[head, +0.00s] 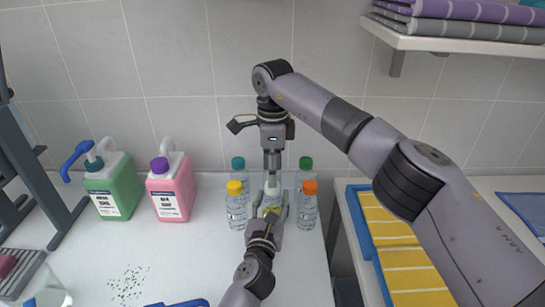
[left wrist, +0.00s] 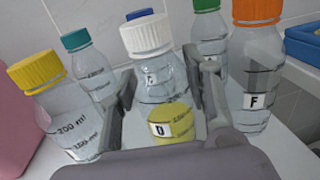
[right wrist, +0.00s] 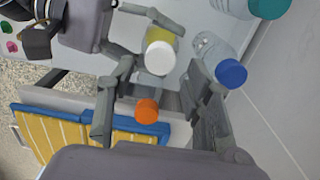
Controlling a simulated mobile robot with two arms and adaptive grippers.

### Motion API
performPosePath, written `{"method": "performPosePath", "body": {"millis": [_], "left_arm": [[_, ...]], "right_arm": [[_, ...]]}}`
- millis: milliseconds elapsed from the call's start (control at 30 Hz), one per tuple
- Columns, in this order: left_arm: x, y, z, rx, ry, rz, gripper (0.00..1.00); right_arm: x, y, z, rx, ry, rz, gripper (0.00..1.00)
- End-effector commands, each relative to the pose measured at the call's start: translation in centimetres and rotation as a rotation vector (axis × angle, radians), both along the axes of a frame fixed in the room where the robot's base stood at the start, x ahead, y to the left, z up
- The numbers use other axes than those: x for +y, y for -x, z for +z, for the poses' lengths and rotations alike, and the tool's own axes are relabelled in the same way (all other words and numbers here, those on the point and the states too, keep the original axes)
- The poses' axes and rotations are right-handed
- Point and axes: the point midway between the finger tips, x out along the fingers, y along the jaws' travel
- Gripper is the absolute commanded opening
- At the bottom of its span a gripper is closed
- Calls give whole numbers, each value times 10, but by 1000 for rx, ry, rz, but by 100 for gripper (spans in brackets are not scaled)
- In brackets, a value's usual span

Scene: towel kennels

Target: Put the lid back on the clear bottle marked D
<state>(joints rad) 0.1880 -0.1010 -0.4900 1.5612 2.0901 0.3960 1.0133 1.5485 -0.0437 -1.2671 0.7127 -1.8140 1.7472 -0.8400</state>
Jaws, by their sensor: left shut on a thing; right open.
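The clear bottle marked D (left wrist: 188,129) has yellow contents low inside and stands upright in the middle of the bottle group. Its white lid (left wrist: 145,33) sits level on top of its neck and also shows in the head view (head: 272,187). I cannot tell how tight it is. My left gripper (head: 268,216) is shut around the bottle's body, one finger on each side in the left wrist view. My right gripper (head: 272,167) points straight down above the lid, open. In the right wrist view the white lid (right wrist: 160,58) shows between its fingers, held by neither.
Bottles with yellow (head: 234,187), teal (head: 238,163), green (head: 305,163), orange (head: 310,187) and blue (right wrist: 231,73) caps stand close around. Green (head: 110,195) and pink (head: 172,193) jugs stand left. Yellow striped towels lie in a blue tray (head: 359,225) at right.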

Motion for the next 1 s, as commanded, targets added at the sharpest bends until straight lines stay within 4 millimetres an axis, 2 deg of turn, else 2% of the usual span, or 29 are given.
{"method": "performPosePath", "body": {"millis": [100,233,633,1000], "left_arm": [[0,0,0,1,0,0,0],[0,0,0,1,0,0,0],[0,0,0,1,0,0,0],[0,0,-1,1,0,0,0]], "right_arm": [[0,0,-19,2,0,-1,46],[-1,0,-31,1,1,-1,46],[0,0,-37,-1,0,-1,46],[0,0,-37,-1,0,-1,22]]}}
